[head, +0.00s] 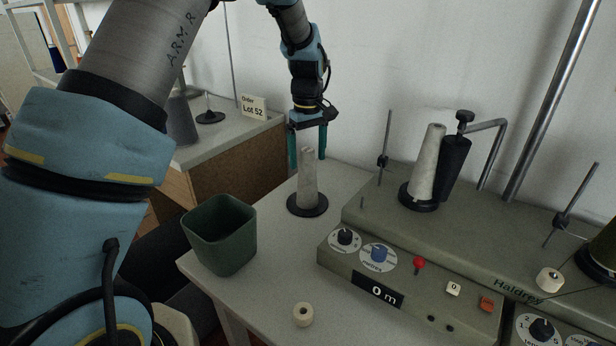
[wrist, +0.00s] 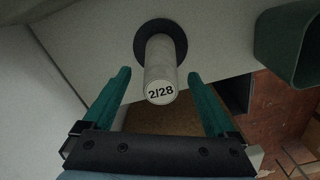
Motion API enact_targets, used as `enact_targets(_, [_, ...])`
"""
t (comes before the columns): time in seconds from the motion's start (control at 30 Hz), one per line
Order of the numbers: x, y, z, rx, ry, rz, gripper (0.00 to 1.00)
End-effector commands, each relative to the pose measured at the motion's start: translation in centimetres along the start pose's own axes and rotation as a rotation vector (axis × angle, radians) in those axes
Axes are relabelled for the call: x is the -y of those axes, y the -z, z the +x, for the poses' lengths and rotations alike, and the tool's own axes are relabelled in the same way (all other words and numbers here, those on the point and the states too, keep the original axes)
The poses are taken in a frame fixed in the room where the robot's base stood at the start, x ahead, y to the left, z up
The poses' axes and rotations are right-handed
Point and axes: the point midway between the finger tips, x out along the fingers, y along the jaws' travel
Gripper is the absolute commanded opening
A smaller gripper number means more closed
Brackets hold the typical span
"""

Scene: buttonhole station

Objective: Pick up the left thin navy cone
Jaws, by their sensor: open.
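A dark navy cone (head: 57,60) shows small on the shelving at the far upper left in the head view; I cannot tell whether it is the left thin one. My gripper (head: 307,157) is far from it. It is open, pointing down over a pale grey cone (head: 308,185) that stands upright on a black round base. In the wrist view my gripper (wrist: 159,76) has its two teal fingers apart, with the grey cone's top, marked 2/28, (wrist: 160,92) showing between them. Contact is not visible.
A green bin (head: 220,238) and a small cream ring (head: 303,315) are on the front table. The winding machine (head: 420,285) fills the right, bearing a white cone (head: 428,165) and a black one (head: 453,160). A dark grey cone (head: 181,120) stands on the back-left counter.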

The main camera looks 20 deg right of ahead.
Motion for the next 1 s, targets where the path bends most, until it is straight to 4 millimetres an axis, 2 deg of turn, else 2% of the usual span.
enact_targets(0.2, [0.1, 0.0, 2.1, 0.001, 0.001, -0.001, 0.92])
enact_targets(0.43, [0.0, 0.0, 2.3, 0.0, 0.0, 0.0, 0.92])
enact_targets(1.0, [0.0, 0.0, 2.2, 0.0, 0.0, 0.0, 0.27])
